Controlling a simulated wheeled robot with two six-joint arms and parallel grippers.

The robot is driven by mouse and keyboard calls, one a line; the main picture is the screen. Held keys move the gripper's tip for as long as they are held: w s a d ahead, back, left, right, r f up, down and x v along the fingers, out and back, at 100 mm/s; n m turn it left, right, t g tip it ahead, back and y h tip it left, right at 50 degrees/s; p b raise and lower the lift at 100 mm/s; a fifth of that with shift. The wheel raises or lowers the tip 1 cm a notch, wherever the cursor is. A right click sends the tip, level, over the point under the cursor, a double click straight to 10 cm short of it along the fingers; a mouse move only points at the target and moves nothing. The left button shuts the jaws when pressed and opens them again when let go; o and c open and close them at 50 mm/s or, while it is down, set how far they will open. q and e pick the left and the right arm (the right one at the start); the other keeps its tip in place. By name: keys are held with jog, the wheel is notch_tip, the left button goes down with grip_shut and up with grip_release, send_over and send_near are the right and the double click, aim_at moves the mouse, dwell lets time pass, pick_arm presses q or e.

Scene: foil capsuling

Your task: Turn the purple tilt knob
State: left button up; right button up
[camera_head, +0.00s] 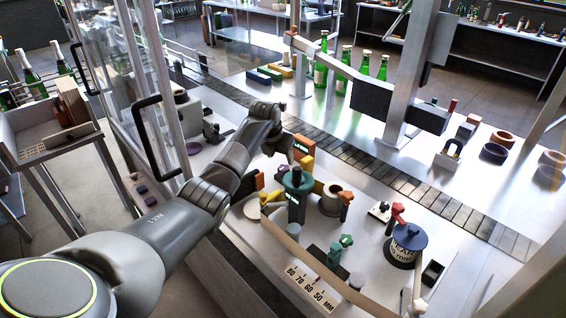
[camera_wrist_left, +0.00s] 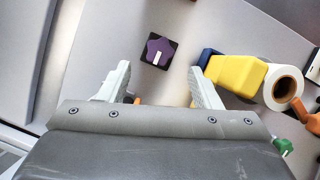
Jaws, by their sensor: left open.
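The purple tilt knob (camera_wrist_left: 159,52) shows in the left wrist view as a purple, lobed knob with a white pointer mark on a dark square base. It sits on a pale flat surface. My left gripper (camera_wrist_left: 160,82) is open and empty, its two pale fingers on either side of the knob's line in the picture and below it. The fingers do not appear to touch the knob. In the head view my left gripper (camera_head: 281,146) is over the machine's deck, partly hidden by its own wrist. I cannot make out the purple knob there.
A yellow block with a blue end (camera_wrist_left: 238,75) and a white ring (camera_wrist_left: 283,88) stand right of the fingers. A green-capped post (camera_head: 296,180), a blue-topped drum (camera_head: 406,244) and a slatted conveyor (camera_head: 370,165) are in the head view. A glass door with a black handle (camera_head: 153,135) is beside my arm.

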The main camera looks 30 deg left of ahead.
aim_at(283, 168)
pick_arm(q)
jog(key=x, duration=0.3)
jog(key=shift+w+f, duration=0.2)
jog(key=shift+f, duration=0.15)
jog(key=shift+x, duration=1.2)
jog(key=c, duration=1)
jog(key=shift+f+m+b, duration=0.2)
jog(key=shift+m+b, duration=0.3)
jog(key=shift+b, duration=0.65)
jog(key=m+h+b, duration=0.1)
jog(key=m+b, duration=0.1)
jog(key=b, duration=0.2)
jog(key=m+h+b, duration=0.1)
jog(key=m+b, duration=0.1)
jog(key=b, duration=0.2)
jog(key=m+b, duration=0.2)
jog(key=b, duration=0.2)
jog(key=shift+w+a+g+h, duration=0.1)
jog(key=shift+a+g+h, duration=0.1)
jog(key=shift+g+h, duration=0.15)
jog(key=shift+r+m+b, duration=0.15)
jog(key=shift+m+b, duration=0.35)
jog(key=shift+b, duration=0.45)
jog(key=shift+g, duration=0.25)
